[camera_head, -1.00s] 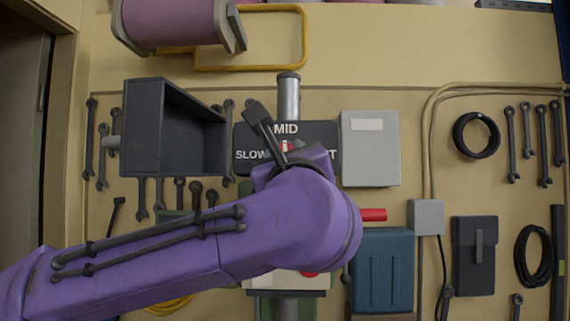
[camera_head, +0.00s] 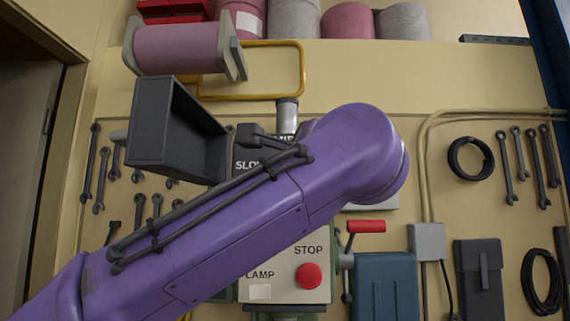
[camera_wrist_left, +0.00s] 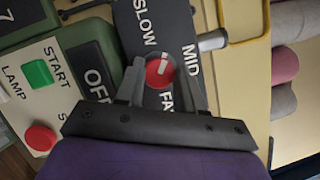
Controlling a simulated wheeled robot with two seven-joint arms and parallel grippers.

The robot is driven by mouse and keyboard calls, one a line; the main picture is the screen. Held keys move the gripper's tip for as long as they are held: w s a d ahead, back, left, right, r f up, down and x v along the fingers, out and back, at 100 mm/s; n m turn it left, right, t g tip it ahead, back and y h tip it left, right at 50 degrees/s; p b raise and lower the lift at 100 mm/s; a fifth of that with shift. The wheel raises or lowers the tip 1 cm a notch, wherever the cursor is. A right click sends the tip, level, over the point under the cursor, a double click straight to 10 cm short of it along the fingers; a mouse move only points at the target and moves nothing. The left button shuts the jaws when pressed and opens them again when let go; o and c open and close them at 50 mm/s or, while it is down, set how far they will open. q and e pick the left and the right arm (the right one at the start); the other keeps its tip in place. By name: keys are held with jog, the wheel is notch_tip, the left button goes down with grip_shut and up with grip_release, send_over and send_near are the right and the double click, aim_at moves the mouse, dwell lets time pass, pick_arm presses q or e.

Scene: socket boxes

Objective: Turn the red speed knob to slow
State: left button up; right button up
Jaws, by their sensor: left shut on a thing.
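The red speed knob (camera_wrist_left: 159,71) shows in the left wrist view on a dark plate (camera_wrist_left: 146,45) lettered SLOW, MID and FAST. A short white mark is on its face; it seems to lie between the SLOW and MID words, but I cannot tell its exact angle. My left gripper (camera_wrist_left: 160,78) has a finger on either side of the knob and is shut on it. In the head view my purple left arm covers the knob and most of the plate; SLOW (camera_head: 247,165) is partly visible. My right gripper is not in view.
Below the plate is a panel with a red STOP button (camera_head: 309,276) and, in the wrist view, a green START button (camera_wrist_left: 38,74). A red-handled lever (camera_head: 366,226) sticks out at right. An open dark box (camera_head: 178,132) is close to my left arm.

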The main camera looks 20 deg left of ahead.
pick_arm(q)
jog(key=shift+n, duration=0.6)
jog(key=shift+r, duration=0.15)
jog(key=o, duration=1)
jog(key=shift+w, duration=0.1)
jog(key=shift+o, duration=0.2)
jog(key=b+v, duration=0.3)
jog(key=v, duration=0.7)
jog(key=shift+d+b, duration=0.2)
jog(key=shift+b, duration=0.15)
jog(key=shift+w, duration=0.1)
